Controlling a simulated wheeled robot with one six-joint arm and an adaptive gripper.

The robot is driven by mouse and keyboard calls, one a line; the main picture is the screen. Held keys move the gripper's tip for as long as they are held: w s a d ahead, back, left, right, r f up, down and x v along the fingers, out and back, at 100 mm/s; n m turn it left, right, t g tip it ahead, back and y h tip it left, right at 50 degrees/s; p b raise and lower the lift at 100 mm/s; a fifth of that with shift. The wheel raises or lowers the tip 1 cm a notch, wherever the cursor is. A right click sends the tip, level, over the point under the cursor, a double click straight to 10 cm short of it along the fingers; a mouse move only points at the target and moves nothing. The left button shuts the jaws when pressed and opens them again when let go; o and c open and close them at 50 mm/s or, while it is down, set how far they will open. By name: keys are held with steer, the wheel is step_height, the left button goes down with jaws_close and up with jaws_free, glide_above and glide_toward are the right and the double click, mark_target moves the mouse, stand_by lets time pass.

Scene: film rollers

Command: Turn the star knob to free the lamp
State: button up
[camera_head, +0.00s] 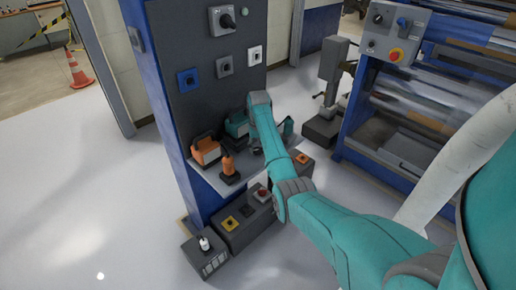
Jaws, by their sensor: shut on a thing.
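My teal arm reaches from the lower right up to the shelf at the dark control column, and its grey-capped joint (259,99) is near the panel. My gripper's fingers are hidden behind the arm, so what they hold does not show. An orange lamp-like unit (206,151) stands on the shelf, with a teal one (236,127) to its right, partly behind my arm. A small orange fixture (228,165) on a dark base stands in front. I cannot make out a star knob clearly; a red round control (262,192) sits on a grey box below the shelf.
The column's panel (195,55) carries a rotary switch (228,18) and several smaller switches. Low grey boxes hold a yellow control (231,223) and a white one (204,243). A roller machine (425,110) stands to the right. The floor (90,190) at left is clear.

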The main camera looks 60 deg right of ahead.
mark_target(258, 150)
steer(key=n, duration=0.6)
steer(key=shift+n, duration=0.4)
stand_by(0.3)
steer(key=o, duration=1.1)
steer(key=shift+o, duration=0.2)
steer(key=shift+r, duration=0.1)
step_height(258, 150, up, 7)
steer(key=shift+r, duration=0.15)
